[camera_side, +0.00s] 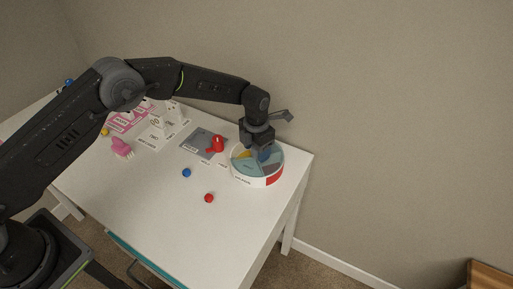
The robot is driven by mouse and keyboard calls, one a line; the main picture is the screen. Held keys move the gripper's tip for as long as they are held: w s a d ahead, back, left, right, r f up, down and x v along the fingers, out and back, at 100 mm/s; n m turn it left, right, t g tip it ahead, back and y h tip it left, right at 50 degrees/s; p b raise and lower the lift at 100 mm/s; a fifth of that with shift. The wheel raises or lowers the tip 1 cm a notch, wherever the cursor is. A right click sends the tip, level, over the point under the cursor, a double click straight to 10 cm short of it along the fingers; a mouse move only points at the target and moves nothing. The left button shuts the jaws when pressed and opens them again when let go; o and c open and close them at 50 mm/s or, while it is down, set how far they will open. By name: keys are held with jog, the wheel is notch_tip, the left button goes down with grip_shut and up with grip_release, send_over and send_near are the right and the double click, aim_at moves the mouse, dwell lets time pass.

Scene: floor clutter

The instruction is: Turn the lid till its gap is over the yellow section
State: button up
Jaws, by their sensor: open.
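A round white container (247,181) stands near the right end of the white table. Its top is mostly teal (248,164), with a small yellow patch (241,154) at the upper left and a blue patch (265,156) below my gripper. A red patch shows on its wall at the lower right. My gripper (258,147) points down over the back part of the top, its jaws open. It hides part of the lid. I cannot tell whether the fingers touch the lid, nor exactly where the gap's edges are.
A red object (216,144) stands on a grey mat (196,143) left of the container. A blue ball (186,173) and a red ball (209,198) lie in front. A pink object (122,148) and white cards are farther left.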

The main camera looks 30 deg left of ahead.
notch_tip(320, 180, up, 14)
dwell(0.5)
jog(key=shift+f, duration=0.1)
notch_tip(320, 180, down, 13)
jog(key=m, duration=1.8)
jog(key=shift+f, duration=0.2)
grip_shut()
